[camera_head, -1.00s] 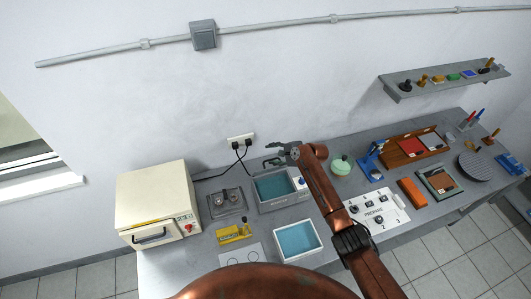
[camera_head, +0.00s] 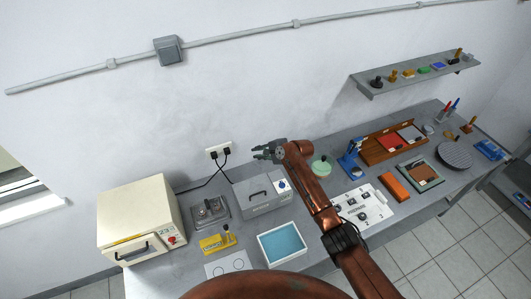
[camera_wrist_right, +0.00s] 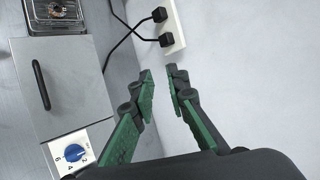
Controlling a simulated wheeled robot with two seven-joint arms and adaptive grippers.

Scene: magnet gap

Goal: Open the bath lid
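The bath (camera_head: 270,208) is a grey box on the bench with a blue dial at its right end. Its flat grey lid (camera_head: 251,185) lies shut on top, with a black bar handle (camera_head: 259,194); the water inside is hidden. In the right wrist view the lid (camera_wrist_right: 68,98) and handle (camera_wrist_right: 41,85) are at the left, beside the blue dial (camera_wrist_right: 75,153). My right gripper (camera_head: 263,151) is above and behind the bath, near the wall, apart from the lid. Its green-padded fingers (camera_wrist_right: 161,73) are apart with nothing between them. My left gripper is not in view.
A wall socket (camera_head: 219,151) with black plugs and cables is behind the bath. A cream oven (camera_head: 140,215) and a grey metal device (camera_head: 210,209) stand to the left. An open blue-filled tray (camera_head: 283,243) is in front. A control panel (camera_head: 362,208) lies to the right.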

